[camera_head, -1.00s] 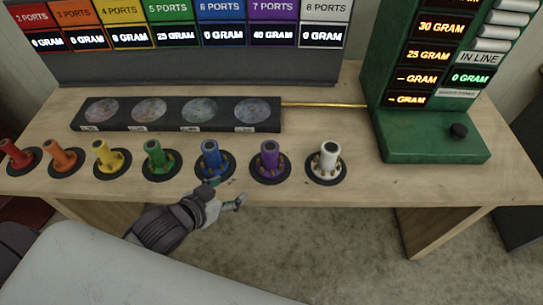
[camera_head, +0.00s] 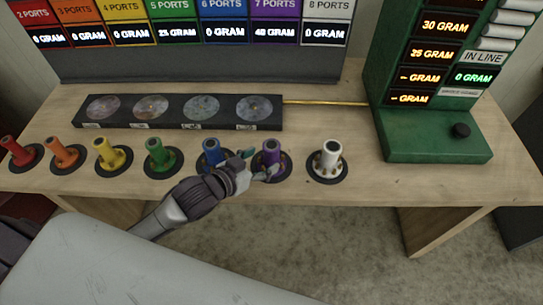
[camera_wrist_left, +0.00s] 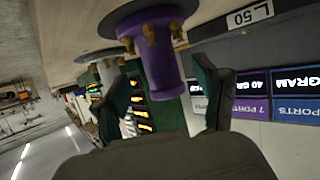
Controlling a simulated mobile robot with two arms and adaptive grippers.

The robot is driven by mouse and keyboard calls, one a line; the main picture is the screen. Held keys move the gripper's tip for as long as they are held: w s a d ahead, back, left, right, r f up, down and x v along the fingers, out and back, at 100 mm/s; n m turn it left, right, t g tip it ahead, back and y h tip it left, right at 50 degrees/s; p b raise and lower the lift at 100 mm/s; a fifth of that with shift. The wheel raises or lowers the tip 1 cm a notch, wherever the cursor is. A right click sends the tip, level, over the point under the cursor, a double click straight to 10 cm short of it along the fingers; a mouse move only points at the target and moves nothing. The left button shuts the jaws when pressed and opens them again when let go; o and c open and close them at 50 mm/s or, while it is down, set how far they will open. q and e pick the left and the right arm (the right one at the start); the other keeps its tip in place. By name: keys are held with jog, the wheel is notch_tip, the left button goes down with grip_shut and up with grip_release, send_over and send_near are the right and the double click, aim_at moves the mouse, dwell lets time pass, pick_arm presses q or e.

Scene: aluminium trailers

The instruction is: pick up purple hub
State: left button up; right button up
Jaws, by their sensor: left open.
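The purple hub (camera_head: 271,152) stands upright on its dark round base on the wooden table (camera_head: 330,117), between the blue and white hubs. My left gripper (camera_head: 262,166) is open at the purple hub, reaching it from the left and front. In the left wrist view the purple hub (camera_wrist_left: 155,55) shows upside down, between the two open fingers of the gripper (camera_wrist_left: 160,98). I cannot tell whether a finger touches it. My right gripper is not in view.
The blue hub (camera_head: 212,149) is close behind my left gripper, and the white hub (camera_head: 331,158) is to the right. Green, yellow, orange and red hubs stand further left. A black tray (camera_head: 180,125) lies behind the row. A green console (camera_head: 433,147) stands at the right.

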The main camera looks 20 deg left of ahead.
aim_at(266, 158)
pick_arm(q)
jog(key=x, duration=0.5)
jog(key=shift+f+p, duration=0.1)
jog(key=shift+p, duration=0.2)
jog(key=shift+s, duration=0.1)
grip_shut()
